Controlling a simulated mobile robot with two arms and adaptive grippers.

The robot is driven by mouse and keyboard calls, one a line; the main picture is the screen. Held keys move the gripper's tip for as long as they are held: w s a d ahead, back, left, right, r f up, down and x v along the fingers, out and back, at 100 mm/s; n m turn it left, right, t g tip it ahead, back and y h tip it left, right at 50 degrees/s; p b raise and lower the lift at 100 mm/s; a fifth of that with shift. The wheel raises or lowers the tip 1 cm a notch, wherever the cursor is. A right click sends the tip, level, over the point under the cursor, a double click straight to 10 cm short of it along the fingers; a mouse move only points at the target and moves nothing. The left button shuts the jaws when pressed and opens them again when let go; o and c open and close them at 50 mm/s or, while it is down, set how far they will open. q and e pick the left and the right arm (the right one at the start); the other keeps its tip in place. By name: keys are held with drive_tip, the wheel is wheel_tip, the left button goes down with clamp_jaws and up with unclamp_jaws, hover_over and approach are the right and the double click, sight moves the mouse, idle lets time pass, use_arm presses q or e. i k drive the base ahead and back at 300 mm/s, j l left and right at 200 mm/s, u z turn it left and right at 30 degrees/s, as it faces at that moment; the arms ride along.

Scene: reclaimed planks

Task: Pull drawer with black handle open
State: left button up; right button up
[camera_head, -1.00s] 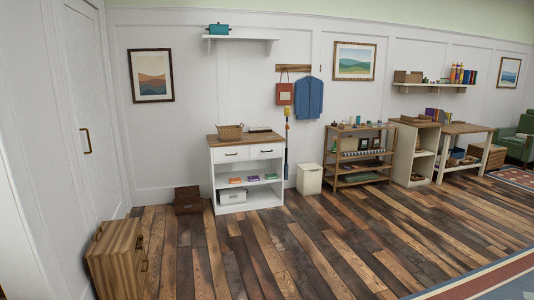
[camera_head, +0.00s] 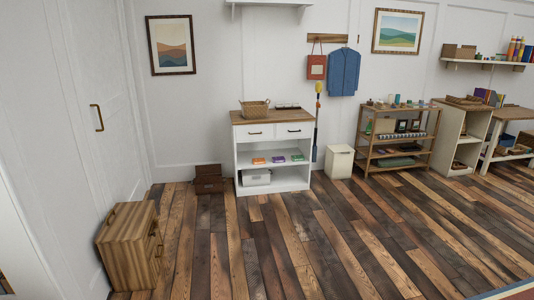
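A white cabinet (camera_head: 242,160) with a wooden top stands against the back wall, left of the picture's middle. It has two white drawers side by side under the top, both shut. The left drawer (camera_head: 255,130) has a thin dark handle that looks black. The right drawer (camera_head: 294,127) also has a small dark handle; its exact colour is too small to tell. Neither of my grippers is in view.
A striped wooden chest (camera_head: 125,250) stands at the lower left. A brown box (camera_head: 208,179) sits left of the cabinet, a white bin (camera_head: 339,162) to its right. A basket (camera_head: 254,109) is on the cabinet top. The plank floor (camera_head: 270,235) in front is clear.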

sight(299, 129)
drive_tip(key=i+z, duration=0.35)
drive_tip(key=i, duration=3.9)
